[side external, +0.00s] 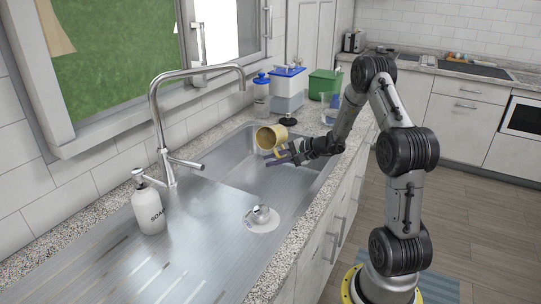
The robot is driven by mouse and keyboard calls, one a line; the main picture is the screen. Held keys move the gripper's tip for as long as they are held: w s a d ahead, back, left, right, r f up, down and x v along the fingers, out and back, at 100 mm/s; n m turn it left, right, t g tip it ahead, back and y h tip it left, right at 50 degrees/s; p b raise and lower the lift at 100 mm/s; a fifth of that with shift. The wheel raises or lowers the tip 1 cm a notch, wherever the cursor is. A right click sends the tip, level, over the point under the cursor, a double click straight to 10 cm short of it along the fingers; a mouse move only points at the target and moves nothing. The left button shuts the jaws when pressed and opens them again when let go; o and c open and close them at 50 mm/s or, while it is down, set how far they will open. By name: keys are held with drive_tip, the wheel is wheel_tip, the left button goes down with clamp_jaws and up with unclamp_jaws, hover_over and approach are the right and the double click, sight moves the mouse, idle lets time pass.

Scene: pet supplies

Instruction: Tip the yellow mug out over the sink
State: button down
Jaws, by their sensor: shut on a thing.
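The yellow mug (271,136) is in the air over the sink basin (236,164). It is tilted onto its side, with its open end facing left. My gripper (279,155) is shut on the mug, at its right side and just below it. The grip itself is small in view, so I cannot tell whether the fingers hold the handle or the wall. I cannot see whether anything is inside the mug or pouring from it.
A tall faucet (158,120) arches over the sink from the left. A blue-lidded container (287,90), a green box (324,86) and a clear jug (330,108) stand behind.

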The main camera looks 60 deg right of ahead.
drive_tip(key=d+n+h, duration=0.1)
drive_tip(key=d+n, duration=0.1)
drive_tip(key=d+f+n+h, duration=0.1)
drive_tip(key=d+h, duration=0.1)
drive_tip(key=shift+n+h, duration=0.3)
drive_tip(key=shift+n, duration=0.1)
drive_tip(key=shift+r, duration=0.1)
idle(1.1)
drive_tip(key=a+r+m+t+y, duration=0.3)
drive_tip(key=a+r+m+y, duration=0.4)
drive_tip(key=r+m+y, duration=0.3)
drive_tip(key=shift+r+m, duration=0.7)
drive_tip(key=shift+m, duration=1.5)
